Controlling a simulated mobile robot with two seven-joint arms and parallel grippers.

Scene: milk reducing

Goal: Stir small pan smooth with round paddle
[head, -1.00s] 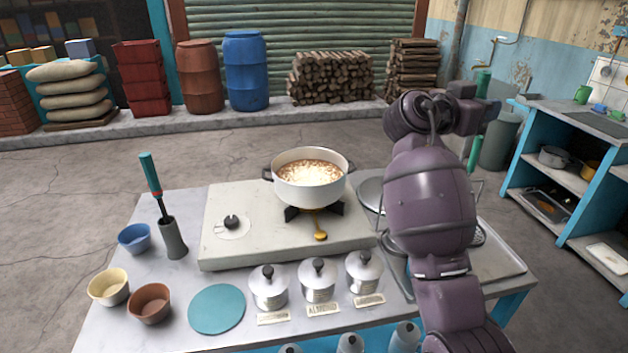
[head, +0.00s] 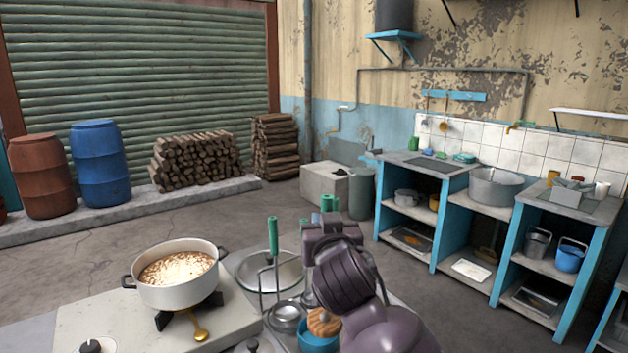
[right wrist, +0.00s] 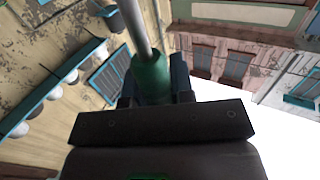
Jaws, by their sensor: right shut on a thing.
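A white pan (head: 178,275) with dark side handles stands on the burner in the head view. It holds pale liquid with brown flecks. My right gripper (head: 328,208) is to the right of the pan, above the area beside the stove. It is shut on a green handle (right wrist: 152,80), whose metal shaft (right wrist: 137,30) shows in the right wrist view. The tool's working end is out of sight there, so I cannot tell its shape. Another green-handled tool (head: 273,236) stands upright at a wire rack. My left gripper is not in view.
A round metal lid (head: 270,270) lies right of the pan. A blue bowl (head: 318,340) and a ridged orange-brown thing (head: 323,321) are partly hidden by my right arm. Blue shelves (head: 450,230) stand behind at right.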

